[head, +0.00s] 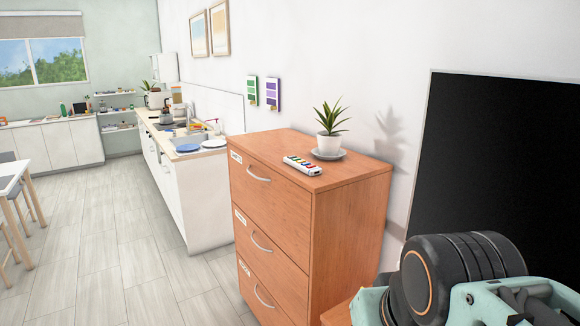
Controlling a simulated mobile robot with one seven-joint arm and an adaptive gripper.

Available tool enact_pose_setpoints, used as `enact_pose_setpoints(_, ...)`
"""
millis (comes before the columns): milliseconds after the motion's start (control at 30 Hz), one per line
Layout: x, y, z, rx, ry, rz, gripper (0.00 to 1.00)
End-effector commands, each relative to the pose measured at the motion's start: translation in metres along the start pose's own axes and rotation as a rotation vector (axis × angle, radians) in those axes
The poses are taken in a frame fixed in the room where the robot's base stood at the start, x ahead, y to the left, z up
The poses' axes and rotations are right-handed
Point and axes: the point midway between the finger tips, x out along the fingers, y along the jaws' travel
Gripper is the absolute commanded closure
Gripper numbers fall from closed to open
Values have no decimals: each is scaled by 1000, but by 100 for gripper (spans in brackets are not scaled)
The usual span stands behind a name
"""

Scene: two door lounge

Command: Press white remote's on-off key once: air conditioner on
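The white remote (302,166) lies flat on top of the wooden drawer cabinet, near its front edge. The key markings are too small to read. No air conditioner shows in this view. Part of my arm, dark with teal pieces, fills the bottom right corner, to the right of the cabinet and well apart from the remote. My gripper's fingertips do not show, so I cannot tell if it is open or shut.
A potted plant (330,129) on a grey saucer (340,154) stands behind the remote on the cabinet (272,213). A large black panel (500,160) is at the right. A kitchen counter (190,190) runs behind at the left. The floor (120,255) left of the cabinet is clear.

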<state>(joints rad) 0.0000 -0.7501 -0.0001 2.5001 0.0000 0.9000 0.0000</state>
Motion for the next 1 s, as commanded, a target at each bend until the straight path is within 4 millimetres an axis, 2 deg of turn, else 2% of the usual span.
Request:
enact_pose_setpoints(67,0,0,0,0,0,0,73)
enact_pose_setpoints(300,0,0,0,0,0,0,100)
enact_pose_setpoints(1000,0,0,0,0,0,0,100)
